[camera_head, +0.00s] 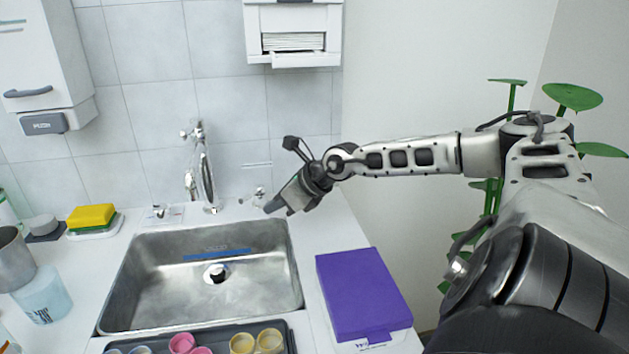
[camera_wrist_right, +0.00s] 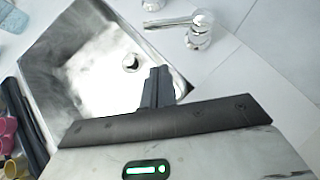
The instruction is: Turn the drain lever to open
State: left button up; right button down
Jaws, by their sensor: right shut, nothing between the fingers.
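A chrome lever (camera_head: 258,194) stands on the counter behind the sink's right back corner. It also shows in the right wrist view (camera_wrist_right: 198,34), with its handle pointing left. A second small chrome fitting (camera_head: 159,211) stands behind the left back corner. I cannot tell from the labels which one works the drain. The steel sink (camera_head: 150,290) has a round drain (camera_head: 215,272), also in the right wrist view (camera_wrist_right: 130,63). My right gripper (camera_head: 273,208) is shut and empty, just in front of the right lever and apart from it in the wrist view. My left gripper is not in view.
The faucet (camera_head: 205,178) rises behind the sink. A purple-topped box (camera_head: 362,292) sits on the right counter. A dark tray (camera_head: 217,346) with several small cups is in front.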

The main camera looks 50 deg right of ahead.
jog(key=v, duration=0.9)
jog(key=shift+a+r, duration=0.2)
jog(key=shift+r, duration=0.05)
jog(key=shift+s, duration=0.1)
